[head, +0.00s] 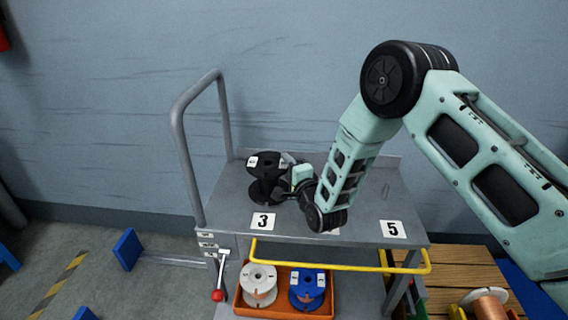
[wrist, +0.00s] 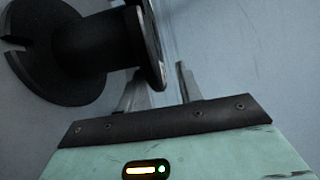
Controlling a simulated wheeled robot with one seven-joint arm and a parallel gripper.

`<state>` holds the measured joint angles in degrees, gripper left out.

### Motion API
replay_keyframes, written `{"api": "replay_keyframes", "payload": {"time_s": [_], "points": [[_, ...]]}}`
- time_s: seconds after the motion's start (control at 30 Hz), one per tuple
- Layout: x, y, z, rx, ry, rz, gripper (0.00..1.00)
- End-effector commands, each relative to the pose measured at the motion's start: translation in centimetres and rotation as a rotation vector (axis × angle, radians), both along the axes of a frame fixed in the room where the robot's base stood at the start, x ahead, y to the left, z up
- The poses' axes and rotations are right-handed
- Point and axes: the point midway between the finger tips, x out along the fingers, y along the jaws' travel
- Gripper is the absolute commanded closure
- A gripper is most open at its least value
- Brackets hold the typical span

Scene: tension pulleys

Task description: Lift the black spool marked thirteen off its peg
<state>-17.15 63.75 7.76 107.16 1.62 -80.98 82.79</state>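A black spool (head: 266,186) stands upright on the grey cart top, behind the label 3. A small white label is on its top flange, but I cannot read a number. Its peg is hidden. My gripper (head: 290,186) is at the spool's right side. In the wrist view the spool (wrist: 84,46) fills the upper left, with the edge of one flange between my two fingers (wrist: 161,82). The fingers stand apart with a gap beside the flange. I cannot tell whether either finger touches it.
The cart top (head: 232,203) has a tall handle (head: 175,135) at left and labels 3 (head: 263,221) and 5 (head: 392,229). Below, an orange bin (head: 284,314) holds a white spool (head: 259,286) and a blue spool (head: 307,290). A yellow rail (head: 340,266) runs along the front.

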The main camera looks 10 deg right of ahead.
Motion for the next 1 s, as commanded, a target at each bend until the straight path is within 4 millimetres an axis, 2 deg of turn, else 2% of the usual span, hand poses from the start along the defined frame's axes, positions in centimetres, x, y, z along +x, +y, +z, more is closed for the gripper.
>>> {"api": "replay_keyframes", "payload": {"time_s": [0.2, 0.57, 0.6, 0.7, 1.0], "points": [[1.9, 0.7, -0.1, 0.000, 0.000, 0.000, 0.65], [2.3, 0.8, -0.1, -0.001, 0.002, 0.000, 0.65], [2.3, 0.8, -0.1, -0.001, 0.002, 0.000, 0.76], [2.3, 0.8, -0.1, -0.001, 0.002, 0.000, 1.00], [2.3, 0.8, 0.1, 0.000, 0.000, -0.001, 1.00]]}}
